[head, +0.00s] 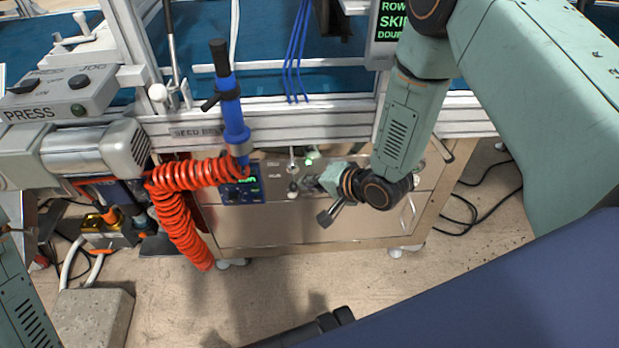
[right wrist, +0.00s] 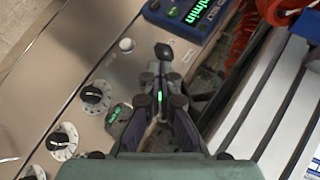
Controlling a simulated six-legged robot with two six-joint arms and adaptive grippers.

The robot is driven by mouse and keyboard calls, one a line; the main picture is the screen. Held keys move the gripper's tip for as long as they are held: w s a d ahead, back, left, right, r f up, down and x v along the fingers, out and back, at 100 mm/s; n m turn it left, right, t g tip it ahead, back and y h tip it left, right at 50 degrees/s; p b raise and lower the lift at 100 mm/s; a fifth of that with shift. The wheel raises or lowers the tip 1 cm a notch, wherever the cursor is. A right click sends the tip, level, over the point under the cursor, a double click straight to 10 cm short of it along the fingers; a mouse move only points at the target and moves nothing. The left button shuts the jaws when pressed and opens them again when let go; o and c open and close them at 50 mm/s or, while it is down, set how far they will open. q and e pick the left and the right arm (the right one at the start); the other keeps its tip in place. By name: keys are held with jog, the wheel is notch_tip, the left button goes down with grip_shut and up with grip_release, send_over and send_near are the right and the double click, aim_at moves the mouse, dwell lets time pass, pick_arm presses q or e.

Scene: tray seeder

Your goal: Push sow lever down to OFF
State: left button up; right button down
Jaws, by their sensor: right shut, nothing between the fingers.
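The sow lever (right wrist: 163,52) has a black knob in the right wrist view, just past my right fingertips. Its shaft runs back towards the fingers, which partly cover it. In the head view a small lever (head: 292,163) stands on the steel front panel, just left of my right gripper (head: 308,183). My right gripper (right wrist: 160,80) is shut and empty, its tips close to the lever. I cannot tell whether they touch it. Whether the lever is up or down is not clear. My left gripper is out of view; only part of my left arm shows at the lower left.
A blue display box (head: 240,190) sits left of the lever, beside a coiled red hose (head: 180,205). A white button (right wrist: 126,45) and black dials (right wrist: 95,95) are on the panel. A metal rail (head: 300,110) crosses above. The floor in front is mostly clear.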

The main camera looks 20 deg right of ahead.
jog(key=f+t+b, duration=0.1)
jog(key=f+n+t+b, duration=0.1)
jog(key=t+b, duration=0.1)
jog(key=shift+s+a+f+n, duration=0.15)
jog(key=shift+s+f+n, duration=0.15)
jog(key=shift+s+f, duration=0.1)
jog(key=shift+r, duration=0.1)
jog(key=shift+r+p, duration=0.7)
jog(key=shift+p, duration=0.05)
